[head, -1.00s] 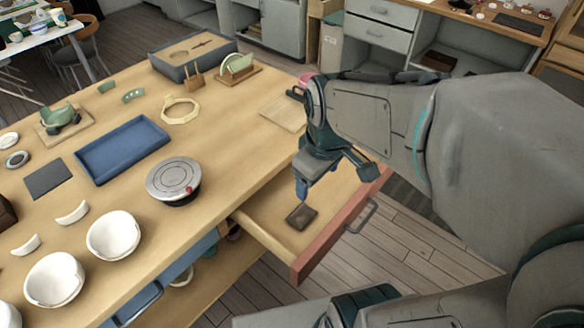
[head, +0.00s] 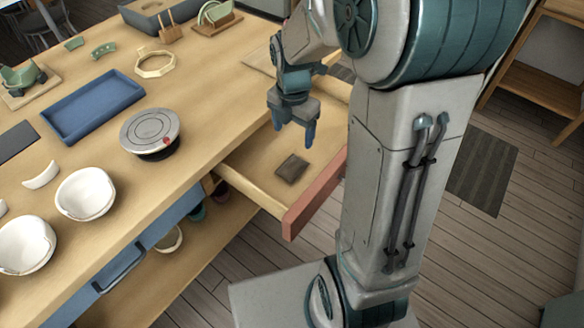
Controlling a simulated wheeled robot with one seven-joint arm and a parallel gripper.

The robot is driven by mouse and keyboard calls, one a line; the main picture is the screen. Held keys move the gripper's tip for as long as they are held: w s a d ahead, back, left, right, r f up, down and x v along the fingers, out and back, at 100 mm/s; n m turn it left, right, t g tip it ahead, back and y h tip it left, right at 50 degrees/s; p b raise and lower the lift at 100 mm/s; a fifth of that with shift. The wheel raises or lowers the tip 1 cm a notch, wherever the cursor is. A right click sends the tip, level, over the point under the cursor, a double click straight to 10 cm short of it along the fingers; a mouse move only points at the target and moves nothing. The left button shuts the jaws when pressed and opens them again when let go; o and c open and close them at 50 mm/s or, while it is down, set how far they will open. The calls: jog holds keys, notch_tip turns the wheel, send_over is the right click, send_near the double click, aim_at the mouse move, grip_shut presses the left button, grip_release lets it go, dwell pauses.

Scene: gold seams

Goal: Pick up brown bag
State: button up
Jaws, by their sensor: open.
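A small flat dark brown item (head: 292,168), which looks like the brown bag, lies on the bottom of an open drawer (head: 315,195) with a reddish front. My gripper (head: 293,137) points down above the drawer, a little behind and above the brown item. Its two blue fingers are apart and nothing shows between them. The gripper does not touch the item. The far part of the drawer is partly hidden by my gripper and arm.
The wooden worktable (head: 200,90) holds a round grey turntable (head: 150,131), a blue tray (head: 92,104), white broken bowls (head: 85,194) and a pale octagonal ring (head: 155,64). The drawer walls stand around the brown item.

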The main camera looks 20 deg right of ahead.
aim_at(294, 164)
notch_tip(294, 164, down, 12)
jog(key=shift+d+f+b, duration=0.1)
jog(key=shift+f+b, duration=0.15)
jog(key=shift+b, duration=0.7)
jog(key=c, duration=1.2)
jog(key=shift+r, duration=0.15)
